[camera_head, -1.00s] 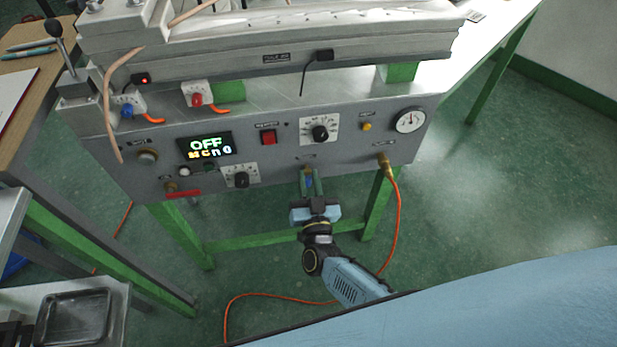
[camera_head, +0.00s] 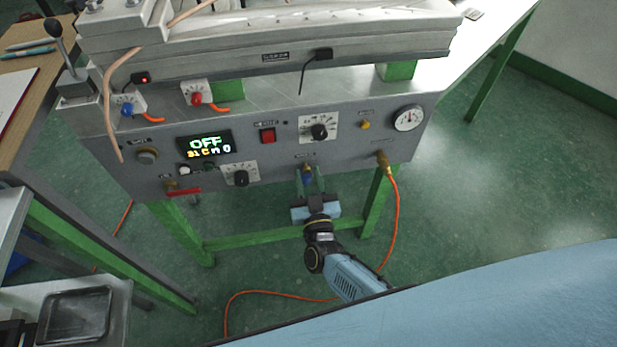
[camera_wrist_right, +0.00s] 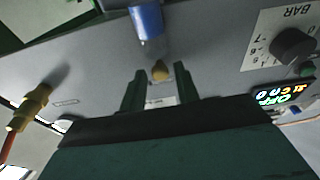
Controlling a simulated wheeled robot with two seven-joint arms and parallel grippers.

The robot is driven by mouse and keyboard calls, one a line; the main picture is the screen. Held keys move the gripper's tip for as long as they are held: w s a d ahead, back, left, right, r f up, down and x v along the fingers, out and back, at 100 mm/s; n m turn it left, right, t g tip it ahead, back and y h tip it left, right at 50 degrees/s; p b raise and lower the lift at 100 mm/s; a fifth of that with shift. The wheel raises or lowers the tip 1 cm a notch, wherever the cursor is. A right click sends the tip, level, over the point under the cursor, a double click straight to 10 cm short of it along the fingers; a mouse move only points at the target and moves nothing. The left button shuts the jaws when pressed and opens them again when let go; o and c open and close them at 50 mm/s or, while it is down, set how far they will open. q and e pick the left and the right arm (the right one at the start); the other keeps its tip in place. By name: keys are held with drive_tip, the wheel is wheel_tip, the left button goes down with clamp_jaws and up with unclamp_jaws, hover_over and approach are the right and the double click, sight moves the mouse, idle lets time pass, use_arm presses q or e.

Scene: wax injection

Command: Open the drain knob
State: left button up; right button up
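A small blue knob (camera_head: 308,181) on a brass fitting sits low on the front of the grey machine panel (camera_head: 345,160), below a label too small to read. The right wrist view shows the blue knob (camera_wrist_right: 147,22) at the top and a brass tip (camera_wrist_right: 160,70) near the fingertips. My right gripper (camera_head: 309,175) is in front of this fitting. In the right wrist view its two fingers (camera_wrist_right: 160,83) are apart with a gap between them; contact cannot be told. A red lever (camera_head: 183,192) is at the panel's lower left. My left gripper is not in view.
An orange hose (camera_head: 397,220) hangs from a brass fitting (camera_head: 383,159) right of my gripper. Green table legs (camera_head: 373,205) and a crossbar (camera_head: 270,239) stand below and behind. A metal tray (camera_head: 75,314) lies at lower left. The floor to the right is clear.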

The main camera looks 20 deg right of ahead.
drive_tip(key=shift+o, duration=0.8)
drive_tip(key=shift+s, duration=0.2)
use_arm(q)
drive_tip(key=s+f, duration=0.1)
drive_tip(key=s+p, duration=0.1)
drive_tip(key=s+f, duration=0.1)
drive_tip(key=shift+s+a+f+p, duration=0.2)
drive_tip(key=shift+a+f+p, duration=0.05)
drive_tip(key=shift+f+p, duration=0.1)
use_arm(e)
drive_tip(key=v, duration=1.3)
drive_tip(key=shift+a, duration=0.1)
